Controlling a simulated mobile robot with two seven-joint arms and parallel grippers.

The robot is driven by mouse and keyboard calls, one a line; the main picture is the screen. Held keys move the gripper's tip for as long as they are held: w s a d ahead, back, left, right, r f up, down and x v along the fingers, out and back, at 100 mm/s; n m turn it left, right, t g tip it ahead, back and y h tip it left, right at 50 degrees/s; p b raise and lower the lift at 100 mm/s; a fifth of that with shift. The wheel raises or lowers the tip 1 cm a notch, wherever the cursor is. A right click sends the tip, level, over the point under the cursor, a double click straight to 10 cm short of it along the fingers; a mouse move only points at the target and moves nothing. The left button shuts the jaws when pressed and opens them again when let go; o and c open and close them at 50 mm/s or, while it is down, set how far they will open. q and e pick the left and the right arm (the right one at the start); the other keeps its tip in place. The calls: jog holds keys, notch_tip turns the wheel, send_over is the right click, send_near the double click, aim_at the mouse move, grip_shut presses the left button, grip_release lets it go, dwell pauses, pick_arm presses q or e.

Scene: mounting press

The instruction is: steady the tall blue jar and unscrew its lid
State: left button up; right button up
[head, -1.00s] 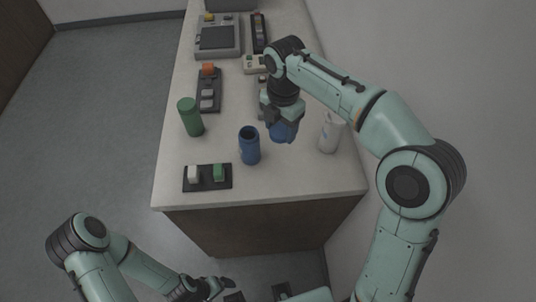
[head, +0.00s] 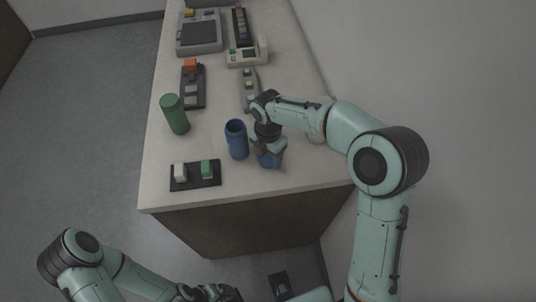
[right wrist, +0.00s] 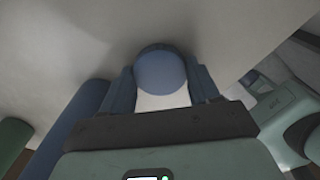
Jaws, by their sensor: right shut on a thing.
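The tall blue jar (head: 236,142) stands upright on the counter with its top open and dark inside. It also shows in the right wrist view (right wrist: 78,130), left of my fingers. My right gripper (head: 269,155) is just right of the jar, low over the counter. It is shut on the round blue lid (right wrist: 160,72), which sits between its two fingers, apart from the jar. Whether the lid touches the counter I cannot tell. My left gripper (head: 218,293) is at the bottom edge, below the counter's front and away from the jar; its fingers are unclear.
A green cylinder (head: 174,114) stands left of the jar. A black plate (head: 195,176) with a white and a green block lies in front. A dark control box (head: 193,88) and grey machines (head: 200,34) are farther back. The counter's front right corner is clear.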

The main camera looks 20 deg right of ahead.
aim_at(268, 157)
jog(key=shift+f, duration=0.15)
jog(key=o, duration=1.2)
jog(key=shift+c, duration=0.2)
notch_tip(268, 157, up, 12)
jog(key=p, duration=0.1)
jog(key=shift+p, duration=0.4)
